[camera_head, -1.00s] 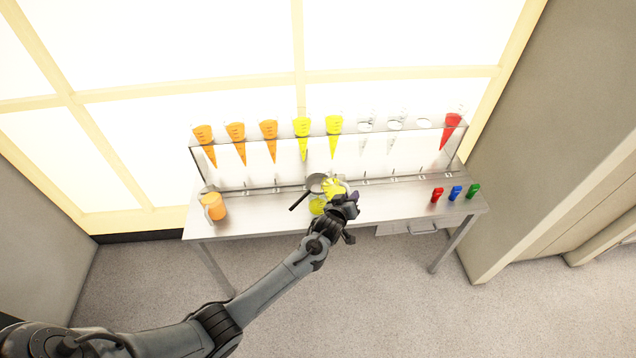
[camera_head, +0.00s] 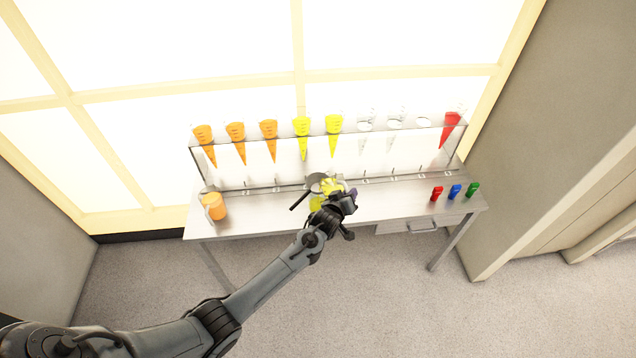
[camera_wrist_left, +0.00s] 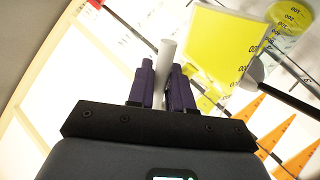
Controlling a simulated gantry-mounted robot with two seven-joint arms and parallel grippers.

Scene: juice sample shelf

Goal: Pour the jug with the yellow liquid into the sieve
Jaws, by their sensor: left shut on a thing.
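My left gripper (camera_head: 350,194) is shut on the pale handle of the jug with yellow liquid (camera_head: 331,186). In the left wrist view the purple fingers (camera_wrist_left: 162,82) close around the handle, and the jug (camera_wrist_left: 222,45) appears tilted. The sieve (camera_head: 314,180), with its dark handle (camera_head: 299,201), is just left of the jug, at its rim. It partly shows in the left wrist view (camera_wrist_left: 256,72). A yellow container (camera_head: 316,202) is below the sieve, partly hidden by my arm. I cannot tell whether liquid is flowing. My right gripper is not in view.
An orange jug (camera_head: 215,206) stands at the table's left. Red (camera_head: 437,193), blue (camera_head: 455,191) and green (camera_head: 473,190) items stand at the right. A rack (camera_head: 290,131) behind holds several cones, some coloured, some clear. The metal table (camera_head: 255,215) has free room between.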

